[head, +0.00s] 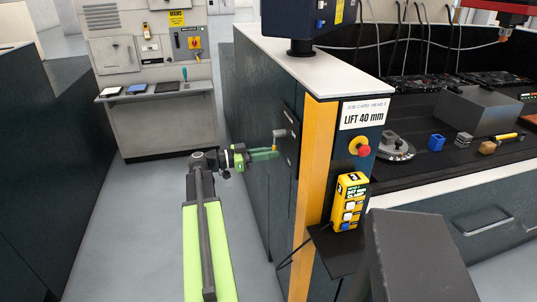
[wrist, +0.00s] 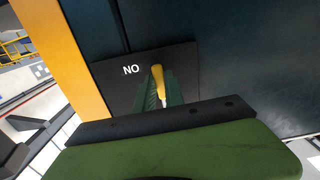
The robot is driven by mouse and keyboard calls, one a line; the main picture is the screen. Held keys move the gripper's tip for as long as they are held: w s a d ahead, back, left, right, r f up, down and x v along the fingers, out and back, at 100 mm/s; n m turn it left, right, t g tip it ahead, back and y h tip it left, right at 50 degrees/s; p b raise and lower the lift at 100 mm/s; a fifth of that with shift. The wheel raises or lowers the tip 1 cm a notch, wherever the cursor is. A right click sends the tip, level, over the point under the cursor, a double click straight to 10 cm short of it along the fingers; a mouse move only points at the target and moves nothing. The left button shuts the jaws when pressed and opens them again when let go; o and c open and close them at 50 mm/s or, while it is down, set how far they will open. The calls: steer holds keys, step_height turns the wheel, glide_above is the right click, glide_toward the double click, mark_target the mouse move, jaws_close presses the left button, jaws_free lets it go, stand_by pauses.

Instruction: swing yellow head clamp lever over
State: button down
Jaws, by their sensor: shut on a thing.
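The yellow clamp lever (head: 280,134) stands out from a dark plate on the side of the dark machine cabinet. In the wrist view the yellow lever (wrist: 157,74) shows between my green fingers, in front of a dark plate (wrist: 115,85) marked "NO". My gripper (head: 275,152) reaches across from the left and is at the lever. It is shut on the lever, and the fingers hide its lower part. The rest of the plate's lettering cannot be read.
A yellow post (head: 314,165) edges the cabinet, right of the lever. A yellow pendant (head: 348,203) with buttons and a red stop button (head: 360,147) are on the front. The grey floor (head: 130,210) left of my arm is clear.

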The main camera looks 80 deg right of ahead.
steer(key=c, duration=1.4)
jaws_free()
steer(key=shift+c, duration=0.2)
steer(key=shift+w, duration=0.1)
steer(key=shift+v, duration=2.95)
steer(key=v, duration=1.7)
steer(key=shift+w, duration=0.15)
steer(key=shift+a+r, duration=0.15)
